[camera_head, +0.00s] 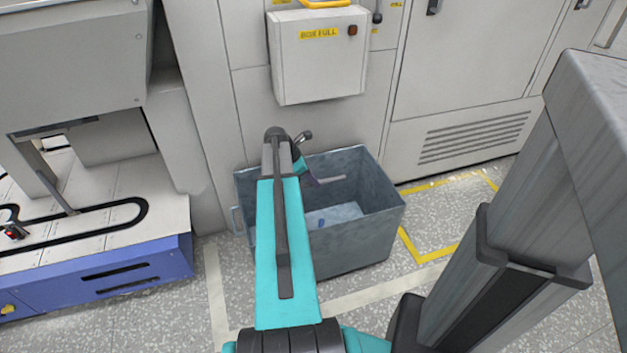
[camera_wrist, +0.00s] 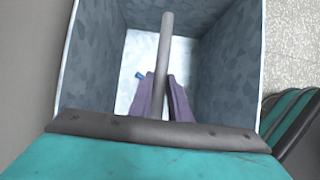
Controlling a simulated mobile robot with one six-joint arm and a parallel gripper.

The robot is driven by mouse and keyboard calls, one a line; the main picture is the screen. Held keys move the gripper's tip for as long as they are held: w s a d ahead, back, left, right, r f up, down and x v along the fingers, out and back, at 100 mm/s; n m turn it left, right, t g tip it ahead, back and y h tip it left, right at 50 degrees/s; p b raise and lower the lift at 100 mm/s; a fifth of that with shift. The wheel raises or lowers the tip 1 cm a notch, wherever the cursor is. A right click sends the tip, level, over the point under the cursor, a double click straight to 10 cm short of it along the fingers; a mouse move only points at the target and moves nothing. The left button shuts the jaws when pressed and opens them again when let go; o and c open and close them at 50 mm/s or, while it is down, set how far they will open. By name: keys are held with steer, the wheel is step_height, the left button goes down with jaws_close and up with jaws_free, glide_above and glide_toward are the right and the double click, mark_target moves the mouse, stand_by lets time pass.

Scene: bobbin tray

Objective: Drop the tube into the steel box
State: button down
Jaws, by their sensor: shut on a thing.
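The tube (camera_wrist: 165,42) is a plain grey rod. My gripper (camera_wrist: 161,84) has purple fingers and is shut on it. In the wrist view the tube points up the picture, over the inside of the steel box (camera_wrist: 215,75). In the head view the box (camera_head: 358,238) is an open grey bin on the floor, with my arm partly in front of its left side. There my gripper (camera_head: 311,180) is over the box opening, and the tube (camera_head: 331,179) shows as a short grey bar to its right. How high it is above the rim is hard to tell.
A small blue piece (camera_head: 321,222) lies on the box's pale bottom. A cream control box (camera_head: 318,68) labelled "BOX FULL" hangs on the cabinet wall behind. A blue-sided machine (camera_head: 100,275) with a looped black track stands at the left. Speckled floor is clear at the front.

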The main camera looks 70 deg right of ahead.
steer(key=c, duration=1.6)
jaws_free()
steer(key=shift+o, duration=0.2)
steer(key=shift+r, duration=0.15)
steer(key=p+v, duration=0.3)
steer(key=v, duration=1)
steer(key=shift+w+r, duration=0.15)
steer(key=shift+r, duration=0.05)
steer(key=shift+a, duration=0.1)
